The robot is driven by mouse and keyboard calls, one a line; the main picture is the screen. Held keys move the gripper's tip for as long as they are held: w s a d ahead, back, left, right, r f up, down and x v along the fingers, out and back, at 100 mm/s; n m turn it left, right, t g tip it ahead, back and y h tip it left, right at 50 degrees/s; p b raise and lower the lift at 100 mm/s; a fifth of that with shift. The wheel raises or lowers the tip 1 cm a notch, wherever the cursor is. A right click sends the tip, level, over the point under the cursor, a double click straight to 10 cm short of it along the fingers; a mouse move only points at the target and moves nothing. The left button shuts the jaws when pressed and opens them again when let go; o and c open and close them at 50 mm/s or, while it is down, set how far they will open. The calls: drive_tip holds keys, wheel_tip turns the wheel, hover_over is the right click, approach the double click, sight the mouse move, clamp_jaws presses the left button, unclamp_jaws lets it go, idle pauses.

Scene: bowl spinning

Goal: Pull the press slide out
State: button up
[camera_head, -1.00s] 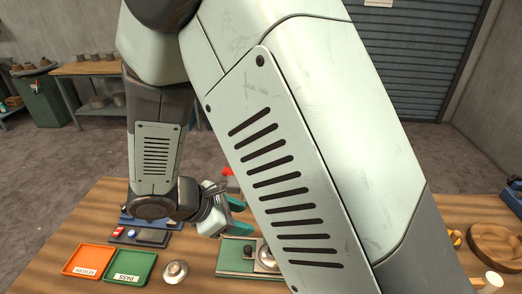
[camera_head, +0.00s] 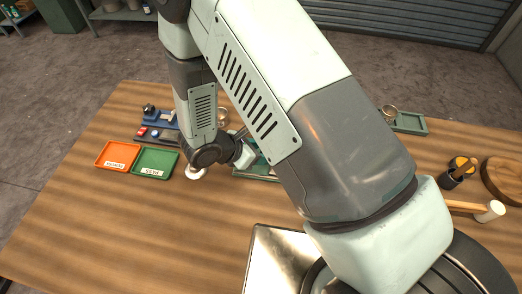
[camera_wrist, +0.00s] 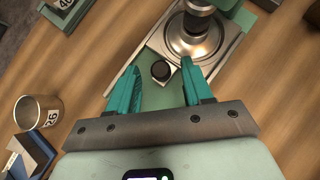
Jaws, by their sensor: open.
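A shiny metal disc (camera_wrist: 195,36) sits behind the knob, under a dark press column (camera_wrist: 197,7). My gripper (camera_wrist: 160,68) is open, its teal fingers on either side of the knob; I cannot tell whether they touch it. In the head view, the green press base (camera_head: 262,177) is partly hidden by my arm, and my gripper's fingers are hard to make out there.
In the head view, an orange tray (camera_head: 104,163) and a green tray (camera_head: 142,170) lie left of the press. A mallet (camera_head: 488,211) and a wooden ring (camera_head: 507,181) lie right. A metal cup (camera_wrist: 38,113) stands left in the wrist view. The front left table is clear.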

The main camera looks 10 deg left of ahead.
drive_tip(key=shift+w+d+f, duration=0.25)
drive_tip(key=shift+f, duration=0.1)
clamp_jaws()
